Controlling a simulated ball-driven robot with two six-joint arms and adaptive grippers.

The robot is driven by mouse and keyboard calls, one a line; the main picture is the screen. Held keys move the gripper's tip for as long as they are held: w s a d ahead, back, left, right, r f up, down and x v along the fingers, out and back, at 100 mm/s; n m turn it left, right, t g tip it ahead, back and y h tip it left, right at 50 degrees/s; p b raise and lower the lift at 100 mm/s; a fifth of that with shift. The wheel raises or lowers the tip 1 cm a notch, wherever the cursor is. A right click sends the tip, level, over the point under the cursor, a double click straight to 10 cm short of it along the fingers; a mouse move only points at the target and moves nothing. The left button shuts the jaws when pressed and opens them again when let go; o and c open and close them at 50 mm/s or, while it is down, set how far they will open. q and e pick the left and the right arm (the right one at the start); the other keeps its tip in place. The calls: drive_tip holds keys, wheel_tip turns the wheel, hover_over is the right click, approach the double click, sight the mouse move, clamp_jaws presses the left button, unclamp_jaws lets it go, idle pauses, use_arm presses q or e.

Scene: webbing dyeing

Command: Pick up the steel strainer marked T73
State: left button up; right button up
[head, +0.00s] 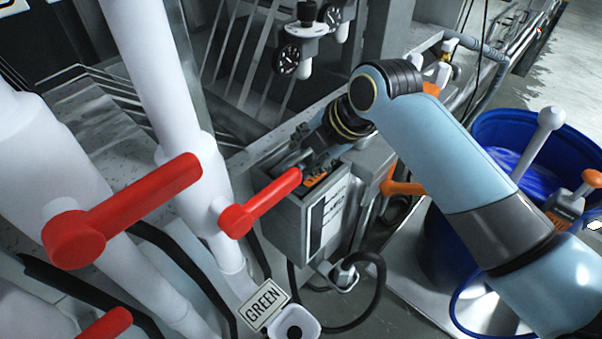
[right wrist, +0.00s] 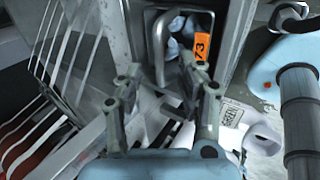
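An orange tag (right wrist: 188,48) shows "73" in the right wrist view; any letter before it is hidden by my finger. It sits beside a bent steel handle (right wrist: 157,40), which appears to belong to the strainer. In the head view orange marking (head: 316,181) shows at the top of a grey steel box, and the strainer itself is mostly hidden. My right gripper (head: 285,166) is over the box's opening. In the right wrist view its fingers (right wrist: 161,80) are spread, with the handle just beyond the gap; contact cannot be told. My left gripper is out of view.
The grey box (head: 289,218) stands beside white pipes with red valve levers (head: 265,200). A GREEN sign (head: 263,304) is below. A blue drum (head: 440,245) with a white-knobbed paddle (head: 540,140) stands at right. A gauge (head: 287,60) is behind.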

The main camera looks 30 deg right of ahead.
drive_tip(key=shift+x, duration=0.95)
clamp_jaws()
drive_tip(key=shift+r, duration=0.1)
